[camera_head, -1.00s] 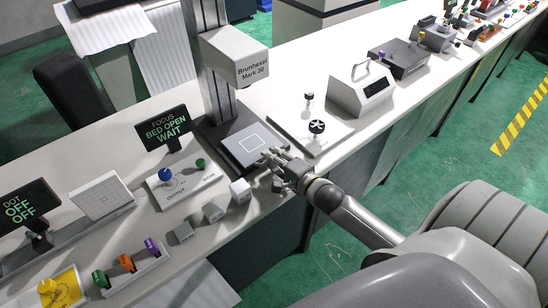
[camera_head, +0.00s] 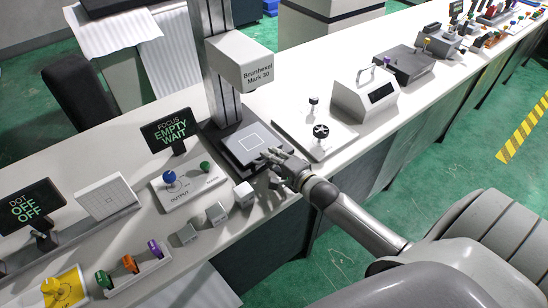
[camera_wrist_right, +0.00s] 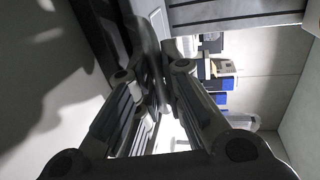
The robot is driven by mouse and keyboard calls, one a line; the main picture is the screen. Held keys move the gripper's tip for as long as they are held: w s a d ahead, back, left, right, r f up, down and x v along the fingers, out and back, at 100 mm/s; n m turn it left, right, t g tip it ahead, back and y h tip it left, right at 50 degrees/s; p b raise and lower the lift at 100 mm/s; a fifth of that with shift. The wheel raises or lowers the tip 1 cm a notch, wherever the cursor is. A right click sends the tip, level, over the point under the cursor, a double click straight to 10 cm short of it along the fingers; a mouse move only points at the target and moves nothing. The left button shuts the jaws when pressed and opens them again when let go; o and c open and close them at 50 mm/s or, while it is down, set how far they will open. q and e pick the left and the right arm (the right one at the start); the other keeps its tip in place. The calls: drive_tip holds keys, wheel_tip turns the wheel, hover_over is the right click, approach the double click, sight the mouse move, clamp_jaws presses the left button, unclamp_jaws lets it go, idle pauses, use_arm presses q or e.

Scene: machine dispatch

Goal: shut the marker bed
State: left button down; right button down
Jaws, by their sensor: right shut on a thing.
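My right gripper (camera_head: 271,158) is at the bed's front right edge, shut on the bed's front part; the fingers hide the exact grip point. In the right wrist view the fingers (camera_wrist_right: 157,85) are close together around a dark piece. The focus display (camera_head: 171,130) reads "EMPTY WAIT". My left gripper is not in view.
A panel with blue and green knobs (camera_head: 186,190) stands left of the marker, with small grey blocks (camera_head: 217,213) in front. A white plate with a black handwheel (camera_head: 320,131) lies to the right, then a grey box with a handle (camera_head: 364,97).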

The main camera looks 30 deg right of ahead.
drive_tip(key=c, duration=1.9)
unclamp_jaws()
drive_tip(key=shift+w+r, duration=0.1)
drive_tip(key=shift+r, duration=0.05)
drive_tip(key=o, duration=0.4)
drive_tip(key=shift+w, duration=0.2)
drive_tip(key=shift+s, duration=0.15)
